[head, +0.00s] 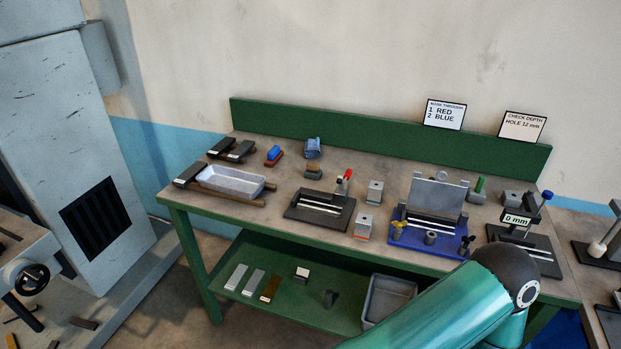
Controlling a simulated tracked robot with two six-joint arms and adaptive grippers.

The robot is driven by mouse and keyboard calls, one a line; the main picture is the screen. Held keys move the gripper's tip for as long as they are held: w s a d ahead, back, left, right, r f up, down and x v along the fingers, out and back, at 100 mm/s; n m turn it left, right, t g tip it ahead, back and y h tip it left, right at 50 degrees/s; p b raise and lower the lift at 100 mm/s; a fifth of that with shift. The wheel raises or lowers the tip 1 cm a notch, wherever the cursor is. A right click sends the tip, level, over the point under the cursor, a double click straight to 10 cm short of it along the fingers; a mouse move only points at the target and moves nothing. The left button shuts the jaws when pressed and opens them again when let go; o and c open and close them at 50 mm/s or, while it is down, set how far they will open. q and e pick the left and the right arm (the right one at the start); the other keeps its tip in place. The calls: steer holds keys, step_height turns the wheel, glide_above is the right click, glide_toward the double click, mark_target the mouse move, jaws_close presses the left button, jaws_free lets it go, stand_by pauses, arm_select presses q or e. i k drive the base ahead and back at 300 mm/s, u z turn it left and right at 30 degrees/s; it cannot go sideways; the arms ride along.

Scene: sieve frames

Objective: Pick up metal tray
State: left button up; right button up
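A shallow metal tray (231,182) sits at the left end of the green workbench. It looks empty and rests on or between dark wooden bars (245,200). A green arm link of mine comes in at the lower right, in front of the bench. Neither of my grippers shows in the head view, so whether they are open or shut is hidden.
The bench top (280,218) also bears a black clamp fixture (320,208), a blue fixture (428,230) and a depth gauge (524,238). Small blocks stand between them. A grey bin (388,296) and bars lie on the lower shelf (300,309). A grey machine (60,150) stands left.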

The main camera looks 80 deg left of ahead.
mark_target(243, 184)
steer(key=z, duration=0.1)
steer(key=i, duration=0.25)
steer(key=u, duration=2.85)
steer(key=i, duration=0.15)
steer(key=u, duration=1.1)
steer(key=k, duration=0.4)
steer(key=u, duration=0.4)
steer(key=i, duration=1.6)
steer(key=z, duration=0.5)
